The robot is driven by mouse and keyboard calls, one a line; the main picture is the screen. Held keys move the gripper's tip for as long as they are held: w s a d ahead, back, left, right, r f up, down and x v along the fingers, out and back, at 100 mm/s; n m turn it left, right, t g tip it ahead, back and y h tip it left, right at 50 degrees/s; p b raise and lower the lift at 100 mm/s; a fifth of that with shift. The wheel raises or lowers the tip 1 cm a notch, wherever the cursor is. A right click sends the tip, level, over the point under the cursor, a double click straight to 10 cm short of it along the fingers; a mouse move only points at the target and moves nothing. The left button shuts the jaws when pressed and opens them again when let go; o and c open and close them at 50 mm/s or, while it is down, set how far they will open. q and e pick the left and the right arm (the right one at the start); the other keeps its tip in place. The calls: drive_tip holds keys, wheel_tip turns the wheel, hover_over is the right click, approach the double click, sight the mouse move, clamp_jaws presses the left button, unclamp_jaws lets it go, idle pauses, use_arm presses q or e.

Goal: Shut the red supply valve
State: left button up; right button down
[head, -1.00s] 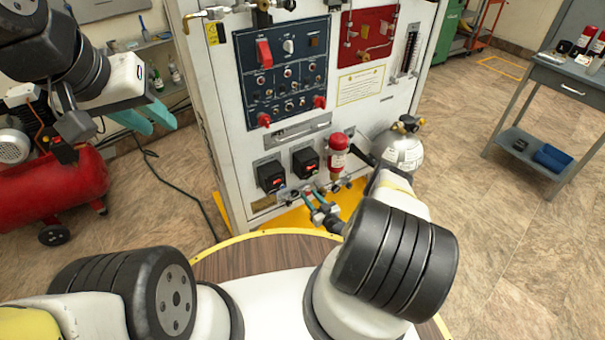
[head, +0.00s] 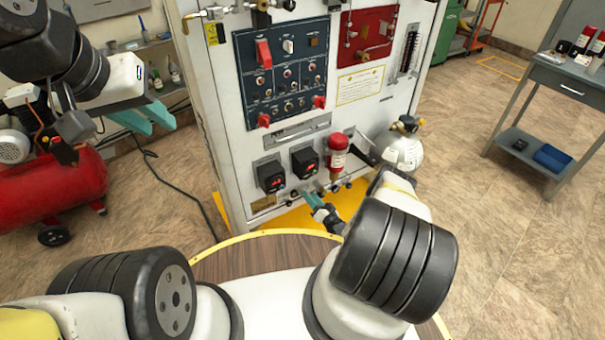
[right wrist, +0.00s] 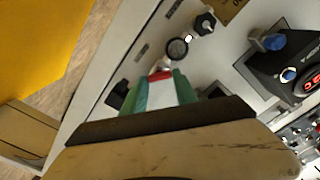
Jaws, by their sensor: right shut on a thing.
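The red supply valve (right wrist: 160,75) shows in the right wrist view as a small red handle between my right fingertips, on the low front of the white panel. My right gripper (right wrist: 158,84) is shut on it, with a green finger on either side. In the head view my right gripper (head: 309,198) reaches the panel's lower edge, below the black gauge boxes, and its fingers hide the valve. My left gripper (head: 144,118) has teal fingers apart and empty, in the air at the left, away from the panel.
The white trainer cabinet (head: 217,120) stands ahead. A red cylinder (head: 337,155) is mounted beside two black display boxes (head: 305,161). A silver tank (head: 404,152) is right of it. A red compressor (head: 60,190) is at the left, a grey cart (head: 570,84) at the right.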

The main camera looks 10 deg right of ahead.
drive_tip(key=shift+d+f+m, duration=0.1)
drive_tip(key=shift+m, duration=2.4)
drive_tip(key=shift+d+f+m, duration=0.1)
drive_tip(key=shift+m, duration=2.4)
drive_tip(key=c, duration=1)
unclamp_jaws()
drive_tip(key=shift+o, duration=0.2)
drive_tip(key=v, duration=0.7)
drive_tip(key=shift+s, duration=0.35)
